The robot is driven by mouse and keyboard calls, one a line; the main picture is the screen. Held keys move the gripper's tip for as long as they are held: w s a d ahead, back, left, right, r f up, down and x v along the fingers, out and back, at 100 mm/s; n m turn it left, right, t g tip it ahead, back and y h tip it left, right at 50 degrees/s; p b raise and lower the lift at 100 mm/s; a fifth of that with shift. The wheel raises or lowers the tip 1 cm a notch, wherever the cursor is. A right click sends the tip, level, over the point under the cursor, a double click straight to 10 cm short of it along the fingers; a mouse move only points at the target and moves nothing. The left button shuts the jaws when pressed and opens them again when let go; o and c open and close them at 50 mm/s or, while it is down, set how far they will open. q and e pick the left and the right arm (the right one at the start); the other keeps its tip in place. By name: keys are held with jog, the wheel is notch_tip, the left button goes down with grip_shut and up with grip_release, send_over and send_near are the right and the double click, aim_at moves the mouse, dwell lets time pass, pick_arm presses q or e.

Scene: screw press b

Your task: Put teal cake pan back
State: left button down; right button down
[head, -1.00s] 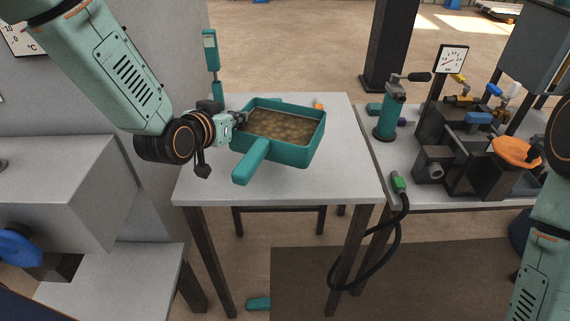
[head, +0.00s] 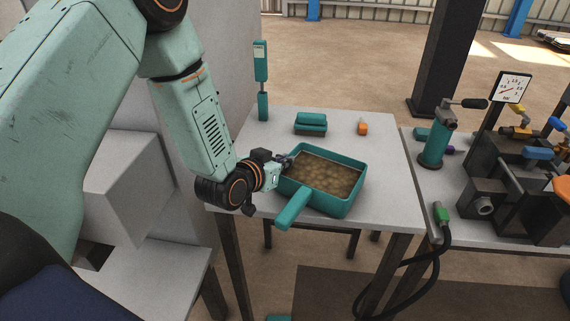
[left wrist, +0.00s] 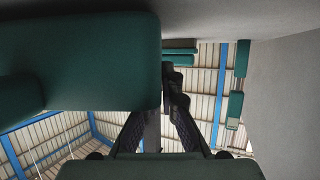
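The teal cake pan (head: 340,206), filled with a brown lumpy mass, is level at the front of the grey table, with its handle (head: 294,210) pointing toward me. My left gripper (head: 286,163) is shut on the pan's left rim near the back corner. In the left wrist view the pan's teal wall (left wrist: 100,60) fills the upper left, beside my gripper's dark fingers (left wrist: 165,105). The pan is very close to the tabletop; I cannot tell whether it touches. My right gripper is out of view.
On the grey table (head: 385,150), a teal block-like object (head: 310,123) and a small orange item (head: 362,127) lie behind the pan. A tall teal tool (head: 261,75) stands at the back left. A right-hand bench carries a teal cylinder (head: 434,147) and a gauge (head: 512,88).

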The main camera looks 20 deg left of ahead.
pick_arm(q)
jog(key=shift+a+f, duration=0.2)
jog(key=shift+f, duration=0.05)
jog(key=shift+w+d+f, duration=0.1)
jog(key=shift+w+d, duration=0.1)
jog(key=c, duration=2)
grip_release()
jog(key=shift+d, duration=0.1)
jog(key=o, duration=0.5)
jog(key=shift+s+a, duration=0.15)
jog(key=shift+a, duration=0.05)
jog(key=shift+c, duration=0.2)
jog(key=shift+d, duration=0.1)
